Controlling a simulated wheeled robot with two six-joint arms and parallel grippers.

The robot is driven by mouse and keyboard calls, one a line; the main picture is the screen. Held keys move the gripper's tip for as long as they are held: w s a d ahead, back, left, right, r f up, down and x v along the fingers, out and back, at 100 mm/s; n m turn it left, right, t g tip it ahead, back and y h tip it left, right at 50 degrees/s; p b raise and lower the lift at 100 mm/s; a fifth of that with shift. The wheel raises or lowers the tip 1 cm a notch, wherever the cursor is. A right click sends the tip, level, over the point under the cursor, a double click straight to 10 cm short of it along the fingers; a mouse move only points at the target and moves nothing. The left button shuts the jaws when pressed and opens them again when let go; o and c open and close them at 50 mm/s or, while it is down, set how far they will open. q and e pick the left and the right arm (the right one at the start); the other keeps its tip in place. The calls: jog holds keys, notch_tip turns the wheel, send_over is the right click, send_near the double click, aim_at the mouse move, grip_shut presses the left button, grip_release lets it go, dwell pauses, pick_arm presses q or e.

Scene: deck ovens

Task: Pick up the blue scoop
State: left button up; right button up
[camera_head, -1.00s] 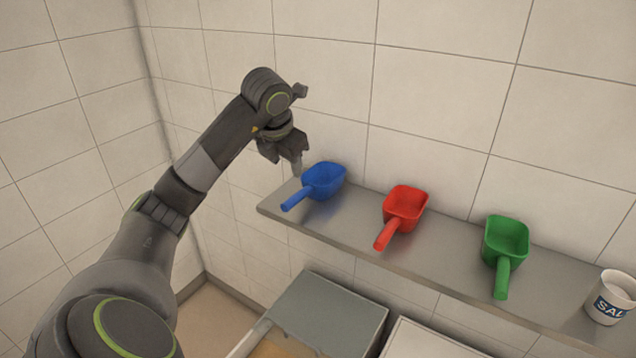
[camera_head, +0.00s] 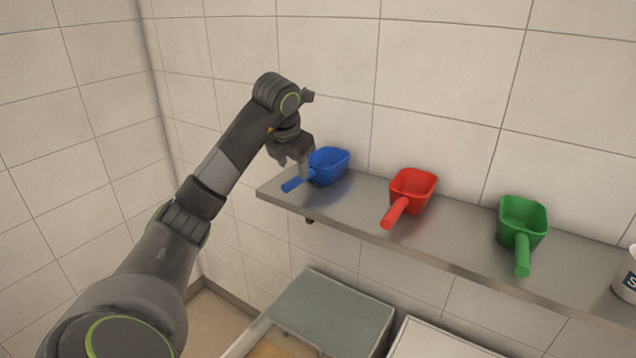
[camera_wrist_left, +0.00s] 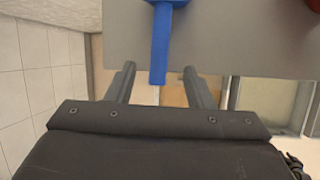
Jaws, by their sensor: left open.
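The blue scoop (camera_head: 328,166) lies near the left end of a steel wall shelf, its handle pointing to the front left. My left gripper (camera_head: 292,168) is open just above the scoop's handle, beside its bowl. In the left wrist view the blue handle (camera_wrist_left: 160,45) reaches down between the two spread fingers of the left gripper (camera_wrist_left: 160,84), and only the near edge of the bowl shows at the top. I cannot tell whether a finger touches the handle. My right gripper is not in view.
The steel shelf (camera_head: 364,212) also holds a red scoop (camera_head: 412,190), a green scoop (camera_head: 522,222) and, at the right edge, a partly cut-off white cup (camera_head: 628,275). The tiled wall stands close behind. Grey-topped equipment (camera_head: 330,308) is below the shelf.

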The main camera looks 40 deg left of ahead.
aim_at(296, 178)
pick_arm(q)
jog(key=shift+x, duration=1.1)
jog(key=shift+w+a+f, duration=0.1)
jog(key=shift+w+f, duration=0.05)
jog(key=shift+f, duration=0.1)
jog(key=p+x, duration=0.2)
jog(key=x, duration=0.2)
jog(key=shift+w+a+f+p, duration=0.1)
jog(key=shift+w+f+p, duration=0.05)
jog(key=shift+f+p, duration=0.15)
grip_shut()
jog(key=shift+r, duration=0.1)
